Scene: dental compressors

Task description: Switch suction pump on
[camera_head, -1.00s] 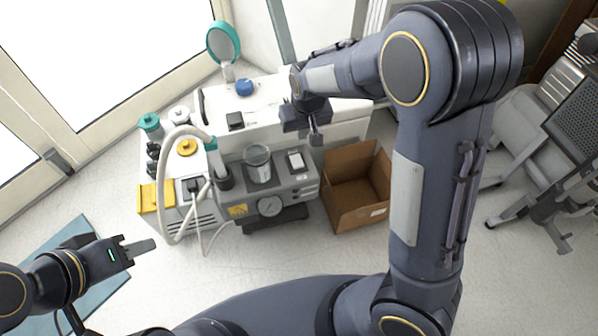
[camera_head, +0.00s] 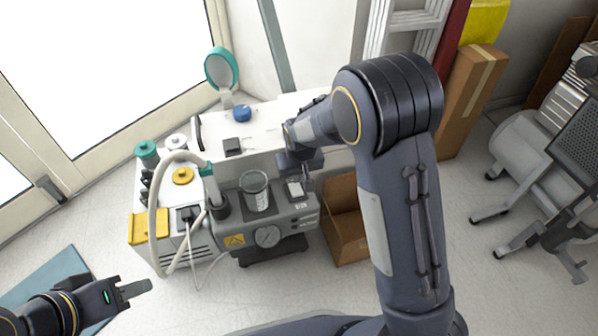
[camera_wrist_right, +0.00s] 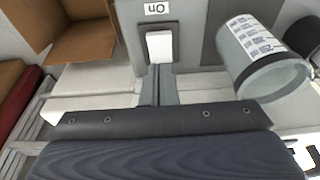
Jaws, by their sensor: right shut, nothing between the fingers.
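The suction pump (camera_head: 290,222) is a grey unit with a clear jar (camera_head: 256,197), a round gauge and a white rocker switch (camera_head: 294,188) on top. In the right wrist view the switch (camera_wrist_right: 160,46) sits by an upside-down "On" label (camera_wrist_right: 157,8). My right gripper (camera_head: 305,184) is shut and empty, close beside the switch. In the wrist view its fingertips (camera_wrist_right: 160,70) line up with the switch's near edge; I cannot tell if they touch. My left gripper (camera_head: 138,289) is at lower left, away from the pump; its finger gap is unclear.
A white unit with a yellow cap (camera_head: 183,176) and hoses stands left of the pump. An open cardboard box (camera_head: 345,235) stands to the right. A white cabinet (camera_head: 265,125) with a blue knob is behind. Clear floor (camera_head: 490,270) lies at lower right.

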